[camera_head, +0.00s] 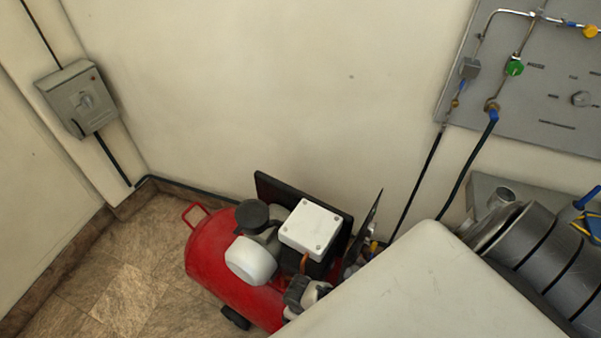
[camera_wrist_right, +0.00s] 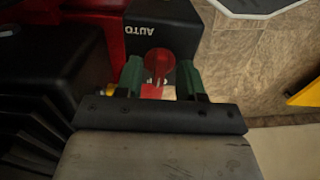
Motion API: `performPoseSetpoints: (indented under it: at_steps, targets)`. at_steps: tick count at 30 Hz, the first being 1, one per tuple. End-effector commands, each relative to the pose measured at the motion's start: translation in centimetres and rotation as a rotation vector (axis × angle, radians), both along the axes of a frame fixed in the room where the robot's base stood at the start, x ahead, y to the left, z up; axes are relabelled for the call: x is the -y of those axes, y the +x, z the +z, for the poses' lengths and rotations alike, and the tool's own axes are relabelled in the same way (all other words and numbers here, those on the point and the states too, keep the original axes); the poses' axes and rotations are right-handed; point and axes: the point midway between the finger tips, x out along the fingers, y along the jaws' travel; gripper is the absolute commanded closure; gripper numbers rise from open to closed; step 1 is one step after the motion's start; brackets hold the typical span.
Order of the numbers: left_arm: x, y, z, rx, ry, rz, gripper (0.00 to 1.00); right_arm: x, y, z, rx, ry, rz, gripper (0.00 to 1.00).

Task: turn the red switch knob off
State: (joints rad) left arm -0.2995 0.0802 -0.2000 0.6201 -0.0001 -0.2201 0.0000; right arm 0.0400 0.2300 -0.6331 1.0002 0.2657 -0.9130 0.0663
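The red switch knob (camera_wrist_right: 159,64) shows in the right wrist view, on a black box (camera_wrist_right: 165,22) with the word AUTO printed on it, upside down in this view. My right gripper (camera_wrist_right: 160,80) has its two green-tipped fingers apart, one on each side of the knob. Whether the fingers touch the knob I cannot tell. In the head view the knob is not visible. My left gripper is in neither view.
A red compressor tank (camera_head: 215,265) with a white-lidded box (camera_head: 311,228) stands on the tiled floor (camera_head: 125,295). A grey switch box (camera_head: 80,98) is on the left wall. A grey panel (camera_head: 545,95) with pipes is at upper right, above grey cylinders (camera_head: 535,240).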

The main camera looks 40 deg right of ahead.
Motion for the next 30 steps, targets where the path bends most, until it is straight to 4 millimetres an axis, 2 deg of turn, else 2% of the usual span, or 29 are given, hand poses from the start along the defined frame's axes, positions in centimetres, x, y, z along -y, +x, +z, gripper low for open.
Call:
performPoseSetpoints:
  at_steps: [5, 18, 24, 30]
  targets:
    - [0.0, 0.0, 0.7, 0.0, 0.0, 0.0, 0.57, 0.1, 0.0, 1.7, 0.001, 0.0, 0.001, 0.62]
    - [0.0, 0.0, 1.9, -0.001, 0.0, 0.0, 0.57, 0.0, 0.0, 9.1, 0.002, 0.001, 0.002, 0.62]
    - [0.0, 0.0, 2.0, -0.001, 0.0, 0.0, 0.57, 0.0, -0.1, 10.5, -0.001, 0.0, 0.0, 0.62]
    - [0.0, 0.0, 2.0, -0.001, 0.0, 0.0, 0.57, 0.0, -0.1, 10.7, -0.001, 0.0, 0.0, 0.62]
